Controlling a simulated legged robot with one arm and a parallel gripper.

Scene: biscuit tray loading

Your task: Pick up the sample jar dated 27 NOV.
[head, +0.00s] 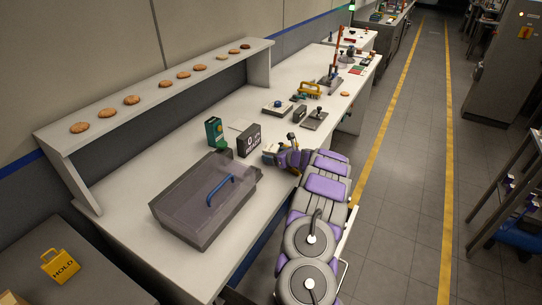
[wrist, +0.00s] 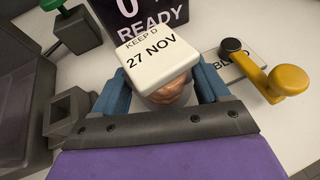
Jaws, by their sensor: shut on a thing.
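The sample jar (wrist: 152,52) has a white lid that reads "KEEP D" and "27 NOV" in the wrist view. Something brown and round shows through its body below the lid. My gripper (wrist: 162,88) has its blue fingers on both sides of the jar, shut on it. In the head view my gripper (head: 272,153) is at the worktop, beside the dark "READY" box. The jar is small there and mostly hidden by the gripper. I cannot tell whether its base touches the worktop.
The dark "READY" box (head: 248,140) stands just behind the jar. A lidded grey tray (head: 206,200) with a blue handle sits left of my arm. Biscuits line the raised shelf (head: 160,84).

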